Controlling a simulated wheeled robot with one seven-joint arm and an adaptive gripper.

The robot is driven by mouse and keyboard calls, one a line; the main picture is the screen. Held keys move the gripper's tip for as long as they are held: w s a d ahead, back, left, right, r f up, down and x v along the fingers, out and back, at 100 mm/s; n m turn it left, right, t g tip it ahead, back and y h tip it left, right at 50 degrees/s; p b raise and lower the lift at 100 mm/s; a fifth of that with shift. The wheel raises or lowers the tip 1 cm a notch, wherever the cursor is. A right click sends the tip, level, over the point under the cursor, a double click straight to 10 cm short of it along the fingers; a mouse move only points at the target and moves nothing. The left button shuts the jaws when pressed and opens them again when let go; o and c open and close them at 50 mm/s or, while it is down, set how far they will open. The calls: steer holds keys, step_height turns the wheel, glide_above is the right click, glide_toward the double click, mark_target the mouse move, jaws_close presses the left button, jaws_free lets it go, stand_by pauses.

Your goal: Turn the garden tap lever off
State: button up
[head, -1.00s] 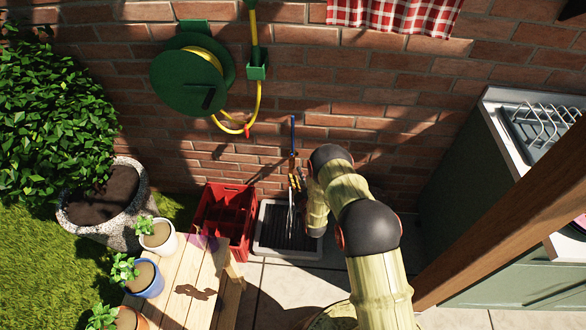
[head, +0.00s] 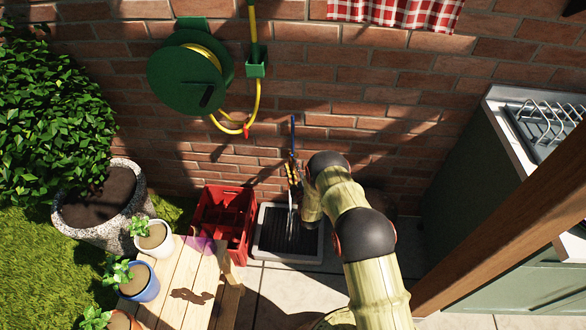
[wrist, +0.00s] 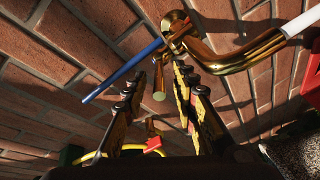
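The brass garden tap (wrist: 225,55) shows in the wrist view, fixed against the brick wall. Its long blue lever (wrist: 122,70) slants from the tap toward the lower left. In the head view the lever (head: 293,133) is a thin blue strip on the wall. My gripper (wrist: 158,72) is open, its two fingers spread apart below the tap and lever. A short brass piece shows in the gap between the fingertips. I cannot tell whether a finger touches the lever.
A drain tray (head: 268,256) lies on the ground below, beside a red crate (head: 210,205). A green hose reel (head: 178,75) with a yellow hose hangs at upper left. A wooden bench (head: 165,308) carries potted plants. A green cabinet (head: 455,150) and wooden post stand right.

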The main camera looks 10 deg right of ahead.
jaws_close()
stand_by(0.9)
